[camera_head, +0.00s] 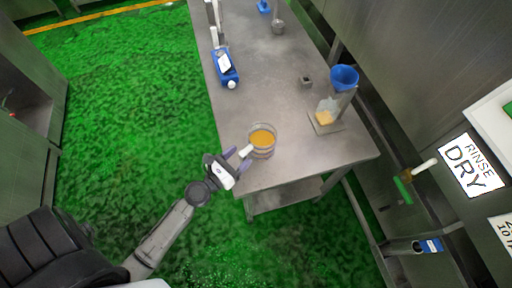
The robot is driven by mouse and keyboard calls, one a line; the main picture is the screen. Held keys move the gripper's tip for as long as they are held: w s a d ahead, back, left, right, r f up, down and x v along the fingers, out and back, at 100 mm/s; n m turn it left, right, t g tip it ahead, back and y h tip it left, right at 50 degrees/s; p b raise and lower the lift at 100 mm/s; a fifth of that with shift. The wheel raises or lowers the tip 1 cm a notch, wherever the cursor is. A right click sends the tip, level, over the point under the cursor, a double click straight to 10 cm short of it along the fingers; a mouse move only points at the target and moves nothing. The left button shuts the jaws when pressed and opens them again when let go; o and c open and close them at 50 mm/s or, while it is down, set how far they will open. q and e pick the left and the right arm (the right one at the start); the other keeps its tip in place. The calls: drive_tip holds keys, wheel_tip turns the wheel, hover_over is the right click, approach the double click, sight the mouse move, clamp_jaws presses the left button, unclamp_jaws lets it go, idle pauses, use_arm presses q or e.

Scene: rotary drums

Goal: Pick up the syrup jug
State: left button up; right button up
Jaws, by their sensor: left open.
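A round container of orange-brown liquid (262,141), which looks like the syrup jug, stands upright near the front left corner of the steel table. My left gripper (240,160) is open at the table's left edge, just left of the container. Its fingertips are close to the container's side, and I cannot tell whether they touch it. Nothing shows between the fingers. My right gripper is not in view.
The steel table (270,85) also bears a blue device (225,68), a small grey cube (306,81), a blue-topped hopper (344,78) and a metal cup (278,27). The green floor (120,110) left of the table is clear.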

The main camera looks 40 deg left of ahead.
sight(244, 153)
use_arm(q)
drive_tip(key=shift+w+d+p, duration=0.15)
drive_tip(key=shift+w+p, duration=0.05)
drive_tip(key=shift+w, duration=0.9)
drive_tip(key=shift+w+d+p, duration=0.1)
drive_tip(key=shift+w+p, duration=0.1)
drive_tip(key=shift+w, duration=0.9)
clamp_jaws()
